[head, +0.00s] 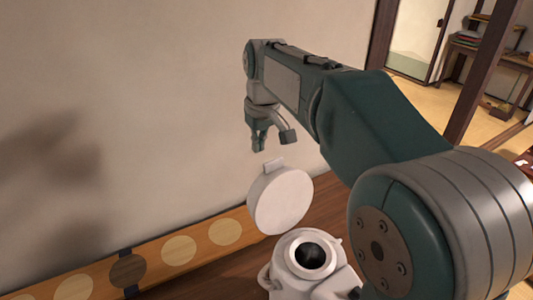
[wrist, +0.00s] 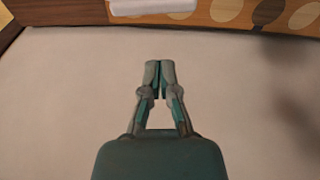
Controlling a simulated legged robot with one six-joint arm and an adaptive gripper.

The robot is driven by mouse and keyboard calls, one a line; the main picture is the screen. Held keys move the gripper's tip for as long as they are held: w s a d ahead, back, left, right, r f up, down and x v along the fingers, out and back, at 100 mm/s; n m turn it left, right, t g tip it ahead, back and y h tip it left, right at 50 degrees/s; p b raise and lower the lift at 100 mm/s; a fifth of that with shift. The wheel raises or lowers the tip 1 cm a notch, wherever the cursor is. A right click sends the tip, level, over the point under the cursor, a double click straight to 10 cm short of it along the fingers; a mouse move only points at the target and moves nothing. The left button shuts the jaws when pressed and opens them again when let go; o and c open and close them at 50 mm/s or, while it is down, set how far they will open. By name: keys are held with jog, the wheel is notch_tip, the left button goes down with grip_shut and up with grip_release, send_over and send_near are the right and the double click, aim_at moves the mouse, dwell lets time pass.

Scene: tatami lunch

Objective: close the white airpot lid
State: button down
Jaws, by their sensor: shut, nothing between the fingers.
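The white airpot (head: 292,283) stands at the bottom of the head view, with its round dark mouth uncovered. Its round white lid (head: 281,201) stands open and tilted up behind the mouth, with a small tab at its top. My gripper (head: 259,148) is above the lid, slightly left of its tab, and appears apart from it. In the wrist view my gripper's fingertips (wrist: 160,64) are together with nothing between them. A white piece (wrist: 152,6), apparently part of the lid, is cut off by that view's top edge. The airpot's lower body is out of frame.
A pale wall (head: 140,120) runs behind the airpot. A wooden strip with round spots (head: 205,246) lies along its foot, left of the airpot. A brown wooden surface (head: 328,212) shows around the airpot. A doorway and shelf (head: 490,55) are far off at right.

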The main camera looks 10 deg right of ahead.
jog(key=shift+s+d+f, duration=0.15)
jog(key=shift+s+d, duration=0.25)
jog(key=shift+s, duration=0.2)
jog(key=shift+s+d+f, duration=0.15)
jog(key=shift+s+d, duration=0.2)
jog(key=shift+s, duration=0.5)
jog(key=shift+s+a, duration=0.2)
jog(key=shift+s+d+r, duration=0.1)
jog(key=shift+d, duration=0.3)
